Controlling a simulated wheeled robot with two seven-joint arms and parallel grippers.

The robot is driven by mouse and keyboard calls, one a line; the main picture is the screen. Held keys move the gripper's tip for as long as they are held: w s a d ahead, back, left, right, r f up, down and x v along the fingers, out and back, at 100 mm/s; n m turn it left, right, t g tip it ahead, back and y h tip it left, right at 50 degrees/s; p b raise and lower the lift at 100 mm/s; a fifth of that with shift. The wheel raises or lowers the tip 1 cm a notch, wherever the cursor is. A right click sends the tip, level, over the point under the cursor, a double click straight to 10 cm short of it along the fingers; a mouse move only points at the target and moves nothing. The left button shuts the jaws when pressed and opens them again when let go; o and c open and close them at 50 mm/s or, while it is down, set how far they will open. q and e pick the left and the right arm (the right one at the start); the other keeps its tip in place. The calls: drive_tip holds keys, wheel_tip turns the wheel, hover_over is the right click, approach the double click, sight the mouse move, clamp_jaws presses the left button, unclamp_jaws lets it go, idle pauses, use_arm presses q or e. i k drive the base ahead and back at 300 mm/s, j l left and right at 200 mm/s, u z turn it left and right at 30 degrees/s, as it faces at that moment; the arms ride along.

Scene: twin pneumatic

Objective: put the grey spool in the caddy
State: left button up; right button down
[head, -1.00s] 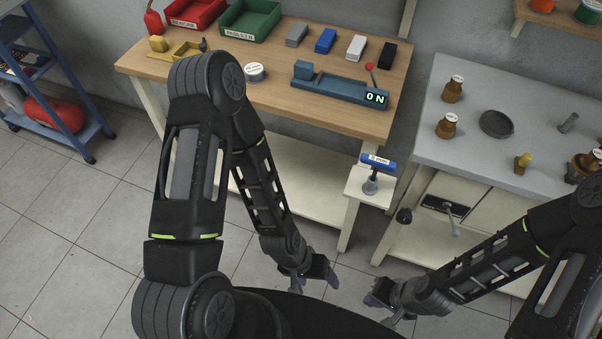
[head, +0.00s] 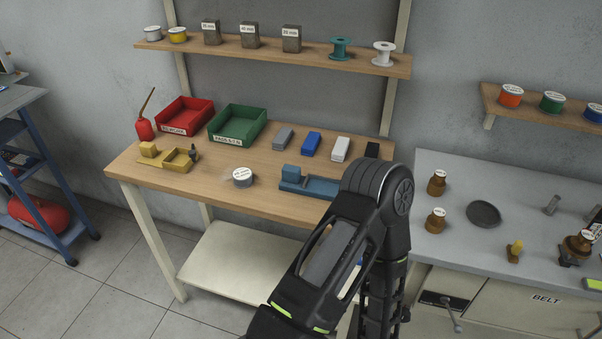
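A grey round spool-like item (head: 242,178) with a white label lies on the wooden bench, in front of the green bin. On the upper shelf stand a pale grey spool with a label (head: 153,35) and a white flanged spool (head: 383,54). I cannot tell which of them is the task's grey spool. I cannot make out a thing that is clearly the caddy. One of my arms, seemingly the left, rises at the lower middle and covers part of the bench. Neither gripper shows.
The wooden bench (head: 215,205) holds a red bin (head: 183,117), a green bin (head: 237,125), a yellow fixture (head: 178,160), several small blocks and a blue fixture (head: 310,184), partly covered by my arm. A grey counter (head: 460,240) with brown bottles stands right.

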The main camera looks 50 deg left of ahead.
sight(181, 163)
drive_tip(key=k+j, duration=0.15)
drive_tip(key=j, duration=0.2)
drive_tip(key=k+j, duration=0.15)
drive_tip(key=j, duration=0.2)
drive_tip(key=k+j, duration=0.15)
drive_tip(key=j, duration=0.2)
drive_tip(key=k+j, duration=0.2)
drive_tip(key=j, duration=0.15)
drive_tip(key=k+j, duration=0.15)
drive_tip(key=j, duration=0.2)
drive_tip(key=z, duration=0.05)
